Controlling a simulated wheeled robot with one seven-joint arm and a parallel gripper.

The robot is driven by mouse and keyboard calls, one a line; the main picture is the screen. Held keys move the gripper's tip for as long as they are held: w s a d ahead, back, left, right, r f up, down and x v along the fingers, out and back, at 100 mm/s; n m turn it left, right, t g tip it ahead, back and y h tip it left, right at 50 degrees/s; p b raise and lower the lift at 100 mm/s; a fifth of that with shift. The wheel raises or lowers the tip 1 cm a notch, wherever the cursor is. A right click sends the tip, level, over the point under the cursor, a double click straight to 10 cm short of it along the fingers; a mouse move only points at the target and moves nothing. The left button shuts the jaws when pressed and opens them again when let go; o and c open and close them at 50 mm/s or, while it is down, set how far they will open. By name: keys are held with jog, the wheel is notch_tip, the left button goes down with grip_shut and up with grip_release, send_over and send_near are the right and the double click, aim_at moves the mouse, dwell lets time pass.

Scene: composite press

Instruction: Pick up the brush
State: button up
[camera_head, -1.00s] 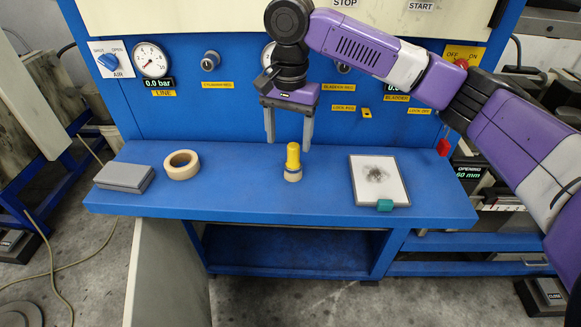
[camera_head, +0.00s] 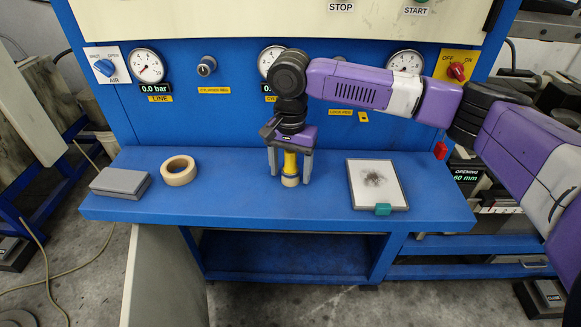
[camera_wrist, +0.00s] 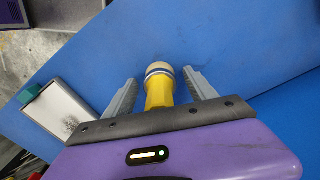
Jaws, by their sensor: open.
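The brush (camera_head: 290,170) stands upright on the blue shelf, with a yellow handle on top and pale bristles at the bottom. My gripper (camera_head: 290,180) points down over it, with one grey finger on each side of the brush. In the wrist view the brush (camera_wrist: 159,88) lies between the two fingers of my gripper (camera_wrist: 159,95). Gaps show between the brush and both fingers, so the gripper is open around it. The top of the handle is hidden by the gripper body.
On the blue shelf (camera_head: 240,205), a tape roll (camera_head: 166,177) and a grey block (camera_head: 120,182) lie to the left. A framed white plate (camera_head: 364,197) with a dark smudge and a green clip (camera_head: 383,210) lies to the right. The blue gauge panel (camera_head: 215,125) rises behind.

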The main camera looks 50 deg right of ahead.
jog(key=shift+c, duration=0.3)
grip_shut()
notch_tip(320, 180, up, 20)
jog(key=b, duration=0.1)
dwell(0.4)
